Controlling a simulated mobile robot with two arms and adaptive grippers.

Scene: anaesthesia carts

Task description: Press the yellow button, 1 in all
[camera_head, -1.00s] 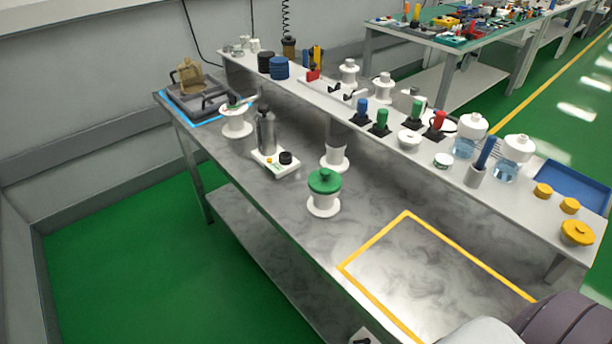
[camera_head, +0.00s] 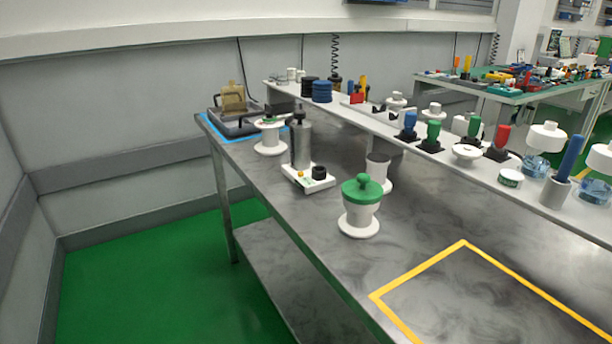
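A small yellow button (camera_head: 300,174) sits on a low white base (camera_head: 309,184) on the metal table, left of the middle of the head view. A black knob (camera_head: 319,172) is beside it on the same base. A grey cylinder (camera_head: 301,142) with a black top stands upright at the back of the base. The button's top is small and whether it is pressed cannot be told. Neither of my grippers is in view.
A white pot with a green lid (camera_head: 361,205) stands to the right of the base. A white spool-like stand (camera_head: 270,138) is behind it. A raised shelf (camera_head: 450,160) with coloured handles runs along the back. The yellow-outlined area (camera_head: 480,290) is empty.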

